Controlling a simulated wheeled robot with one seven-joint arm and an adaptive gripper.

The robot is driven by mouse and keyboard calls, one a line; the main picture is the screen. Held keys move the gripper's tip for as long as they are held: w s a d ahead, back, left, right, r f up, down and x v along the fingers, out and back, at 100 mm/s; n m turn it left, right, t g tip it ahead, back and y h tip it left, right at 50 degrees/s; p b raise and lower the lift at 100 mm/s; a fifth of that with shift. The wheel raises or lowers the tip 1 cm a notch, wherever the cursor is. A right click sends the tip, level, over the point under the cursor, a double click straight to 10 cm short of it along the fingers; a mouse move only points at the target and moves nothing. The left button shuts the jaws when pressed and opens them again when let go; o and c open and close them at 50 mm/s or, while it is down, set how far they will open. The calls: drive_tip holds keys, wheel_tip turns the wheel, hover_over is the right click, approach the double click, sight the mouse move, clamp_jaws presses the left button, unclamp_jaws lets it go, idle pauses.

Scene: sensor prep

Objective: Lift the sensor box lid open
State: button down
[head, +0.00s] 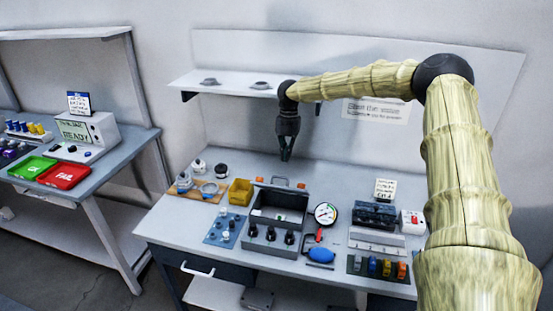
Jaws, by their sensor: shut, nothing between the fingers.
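A grey box (253,217) with a dark recess stands in the middle of the workbench, with several black knobs along its front. Its top looks open, with a pale patch inside; whether a raised lid stands at its back is too small to tell. A smaller dark box (373,215) sits to its right and looks closed. Which of the two is the sensor box I cannot tell. My gripper (286,157) points down, shut and empty, in the air above and behind the grey box. It appears apart from everything on the bench.
A round gauge (325,214), blue bulb (321,255), yellow bin (240,191) and blue knob panel (225,227) surround the grey box. A shelf (228,86) hangs on the wall behind. A side table at left holds green (32,167) and red (63,176) trays.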

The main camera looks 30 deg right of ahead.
idle(0.9)
drive_tip(key=shift+a, duration=0.1)
drive_tip(key=shift+r, duration=0.1)
drive_tip(key=shift+r, duration=0.1)
